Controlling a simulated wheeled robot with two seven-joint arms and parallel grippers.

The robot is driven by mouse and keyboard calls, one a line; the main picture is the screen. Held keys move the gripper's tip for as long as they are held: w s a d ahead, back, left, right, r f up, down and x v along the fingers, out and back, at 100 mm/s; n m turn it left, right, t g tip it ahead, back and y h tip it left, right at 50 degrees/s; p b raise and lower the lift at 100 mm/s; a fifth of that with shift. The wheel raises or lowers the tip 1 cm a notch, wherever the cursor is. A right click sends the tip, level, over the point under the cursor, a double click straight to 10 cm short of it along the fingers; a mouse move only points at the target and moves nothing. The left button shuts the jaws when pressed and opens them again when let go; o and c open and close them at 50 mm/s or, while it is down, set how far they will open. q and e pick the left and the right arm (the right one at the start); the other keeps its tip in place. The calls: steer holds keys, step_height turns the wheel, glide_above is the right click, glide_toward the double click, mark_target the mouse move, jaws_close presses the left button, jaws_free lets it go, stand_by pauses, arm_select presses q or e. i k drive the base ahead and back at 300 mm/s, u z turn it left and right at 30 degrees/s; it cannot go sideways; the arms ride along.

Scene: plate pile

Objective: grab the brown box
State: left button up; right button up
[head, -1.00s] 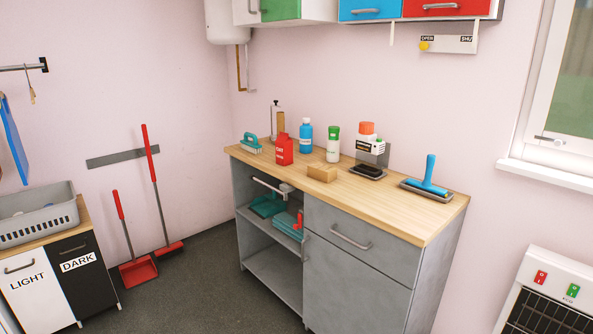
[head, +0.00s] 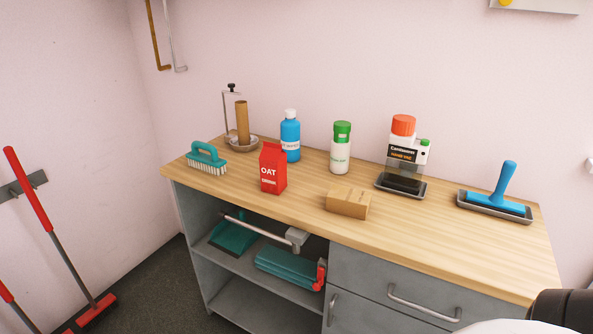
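The brown box (head: 348,203) is a small tan carton lying on the wooden countertop (head: 440,238), near its front edge and about the middle of its length. Nothing covers it. A dark and white rounded part, likely of my own body, shows at the bottom right corner. No gripper fingers are in view, so I cannot see either gripper relative to the box.
A red OAT carton (head: 272,170) stands left of the box.

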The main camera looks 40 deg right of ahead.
mark_target(355, 203)
steer(key=i, duration=1.8)
steer(key=z, duration=2)
